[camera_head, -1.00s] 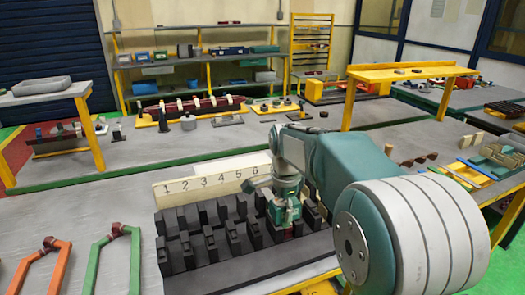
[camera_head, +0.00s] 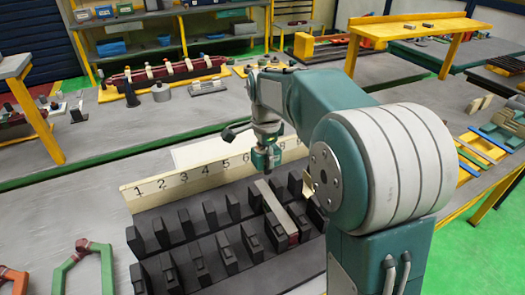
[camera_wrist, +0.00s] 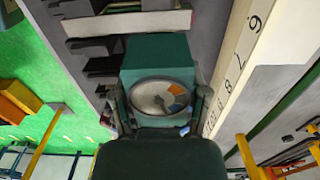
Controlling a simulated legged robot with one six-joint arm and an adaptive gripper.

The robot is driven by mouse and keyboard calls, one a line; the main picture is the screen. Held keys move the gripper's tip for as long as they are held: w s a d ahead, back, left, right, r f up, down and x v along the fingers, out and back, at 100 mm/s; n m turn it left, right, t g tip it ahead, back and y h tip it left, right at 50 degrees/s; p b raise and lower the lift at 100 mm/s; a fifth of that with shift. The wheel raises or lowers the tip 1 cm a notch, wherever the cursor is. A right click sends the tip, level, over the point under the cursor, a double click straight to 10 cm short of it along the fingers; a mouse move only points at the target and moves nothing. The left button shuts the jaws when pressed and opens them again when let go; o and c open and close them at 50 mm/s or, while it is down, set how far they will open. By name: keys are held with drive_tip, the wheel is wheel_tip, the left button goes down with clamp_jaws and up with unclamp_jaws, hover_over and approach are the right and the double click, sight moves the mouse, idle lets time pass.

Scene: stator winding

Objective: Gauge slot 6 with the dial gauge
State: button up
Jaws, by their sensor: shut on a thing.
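My gripper (camera_head: 265,140) hangs above the back edge of the dark slotted stator block (camera_head: 190,262), close to the number 6 on the cream number board (camera_head: 192,178). In the wrist view my gripper (camera_wrist: 160,108) is shut on the dial gauge (camera_wrist: 158,55), a teal block with a round pale face with orange and blue patches. The gauge also shows, small, in the head view (camera_head: 262,159). A light grey bar (camera_head: 273,203) with a reddish front end lies lengthwise between the black teeth, roughly in line with slot 6. Whether the gauge touches anything is unclear.
Rows of black teeth (camera_head: 209,215) stand up from the block. Orange (camera_head: 14,281) and green (camera_head: 82,258) coil frames lie at front left. A yellow-legged bench (camera_head: 420,28) stands behind right.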

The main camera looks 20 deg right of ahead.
sight(264, 149)
drive_tip(key=shift+f, duration=4.25)
drive_tip(key=o, duration=1.2)
wheel_tip(264, 149, up, 12)
drive_tip(key=shift+a+f, duration=0.1)
